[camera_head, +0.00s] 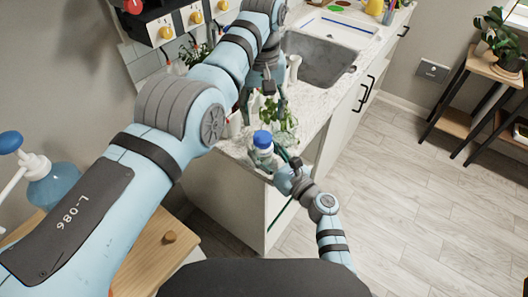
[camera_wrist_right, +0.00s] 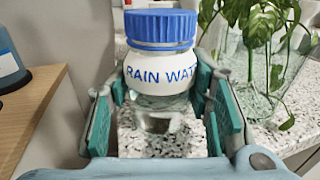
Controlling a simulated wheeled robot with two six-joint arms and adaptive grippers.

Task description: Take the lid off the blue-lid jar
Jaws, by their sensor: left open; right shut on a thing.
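The jar (camera_wrist_right: 150,102) is clear, with a white band reading "RAIN WAT", the rest cut off by its curve. Its ribbed blue lid (camera_wrist_right: 160,28) sits on top. The jar is upright at the counter's near end in the head view, where the lid (camera_head: 262,139) faces up. My right gripper (camera_wrist_right: 164,98) is shut on the jar's body below the lid, a green-padded finger on each side. In the head view my right gripper (camera_head: 277,157) reaches it from the lower right. My left gripper (camera_head: 271,98) is open above the jar, apart from the lid and partly hidden by its arm.
A leafy plant in a clear glass container (camera_wrist_right: 255,80) stands close to the right of the jar. The speckled counter (camera_head: 318,72) runs back to a sink (camera_head: 318,58). A wooden cabinet top (camera_head: 150,250) with a blue bottle (camera_head: 55,185) is at left.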

